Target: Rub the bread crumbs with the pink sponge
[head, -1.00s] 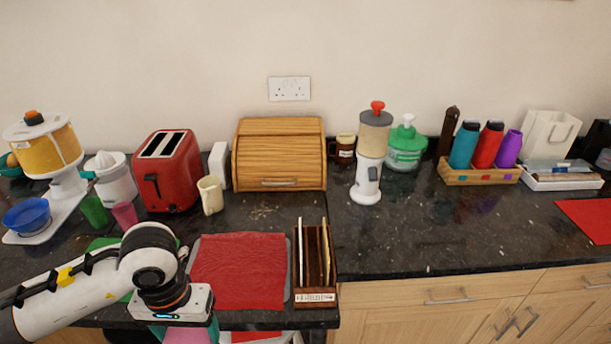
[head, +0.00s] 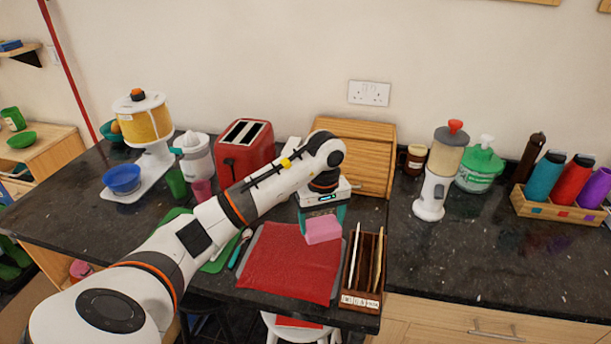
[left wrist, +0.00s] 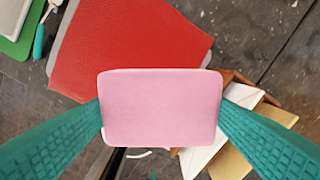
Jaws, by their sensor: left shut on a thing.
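The pink sponge (head: 323,230) is held between the teal fingers of my left gripper (head: 321,217), in the air above the far right part of the red mat. It also shows in the left wrist view (left wrist: 160,108), with a finger pressed on each side. I cannot make out the bread crumbs for sure now; the counter in front of the wooden bread bin (head: 372,140) is largely covered by my left arm and gripper. My right gripper is not in view.
A red mat (head: 285,265) lies on a grey board below the sponge. A wooden rack (head: 360,300) with upright boards stands just right of it. A red toaster (head: 246,148) and cups are behind my arm. The dark counter (head: 440,250) at right is largely clear.

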